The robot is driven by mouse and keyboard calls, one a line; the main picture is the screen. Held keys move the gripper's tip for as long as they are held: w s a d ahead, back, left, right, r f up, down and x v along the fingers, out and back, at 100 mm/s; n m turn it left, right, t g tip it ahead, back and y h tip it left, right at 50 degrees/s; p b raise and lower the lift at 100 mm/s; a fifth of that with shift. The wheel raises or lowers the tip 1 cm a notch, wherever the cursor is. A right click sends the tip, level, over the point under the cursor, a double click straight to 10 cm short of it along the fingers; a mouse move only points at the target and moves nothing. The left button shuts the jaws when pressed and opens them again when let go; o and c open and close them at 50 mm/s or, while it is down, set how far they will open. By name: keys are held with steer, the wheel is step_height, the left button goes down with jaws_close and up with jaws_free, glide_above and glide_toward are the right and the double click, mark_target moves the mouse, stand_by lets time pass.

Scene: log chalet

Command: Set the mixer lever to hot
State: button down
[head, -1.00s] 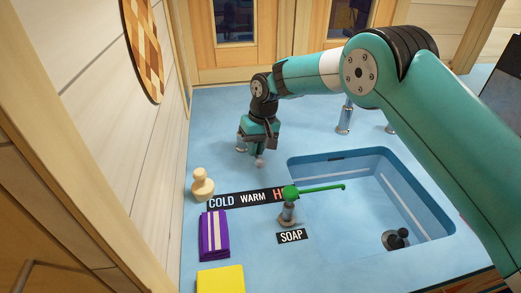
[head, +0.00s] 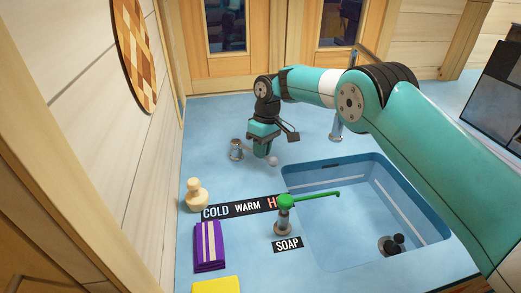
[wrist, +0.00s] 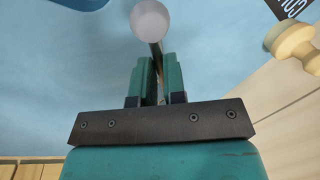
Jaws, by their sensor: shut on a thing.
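The mixer (head: 236,149) is a small metal fitting at the back left of the blue counter. Its lever ends in a pale round knob (head: 273,160) and points right in the head view. My gripper (head: 261,150) is shut on the lever between base and knob. The wrist view shows the dark lever (wrist: 156,55) between my fingers (wrist: 154,82), with the knob (wrist: 150,22) beyond them. A black label strip (head: 240,208) in front reads COLD, WARM and H from left to right; its right end is hidden by the green-topped soap pump (head: 284,203).
A wooden peg-like object (head: 196,195), a folded purple cloth (head: 210,246) and a yellow block (head: 215,286) line the left side. The sink basin (head: 370,250) is at the right, a metal tap post (head: 336,125) behind it. The counter between mixer and labels is clear.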

steer(key=shift+r, duration=0.1)
steer(key=c, duration=1.2)
jaws_free()
